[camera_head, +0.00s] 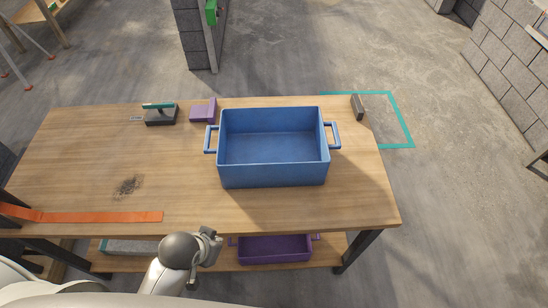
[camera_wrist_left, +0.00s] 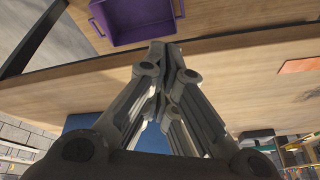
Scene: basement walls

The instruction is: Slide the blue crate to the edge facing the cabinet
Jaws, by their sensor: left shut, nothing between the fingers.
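The blue crate (camera_head: 272,173) stands upright and empty on the wooden table (camera_head: 90,160), right of the middle. It has a handle on its left side and one on its right side. A blue surface, likely the crate, shows partly behind my gripper in the left wrist view (camera_wrist_left: 82,125). My left gripper (camera_head: 212,237) is at the table's near edge, in front of and apart from the crate. Its fingers (camera_wrist_left: 167,50) are shut and empty. My right gripper is not in view. I cannot make out a cabinet.
A purple crate (camera_head: 274,248) sits on the lower shelf. An orange strip (camera_head: 100,216) lies front left. Teal floor tape (camera_head: 405,125) is beyond the right end.

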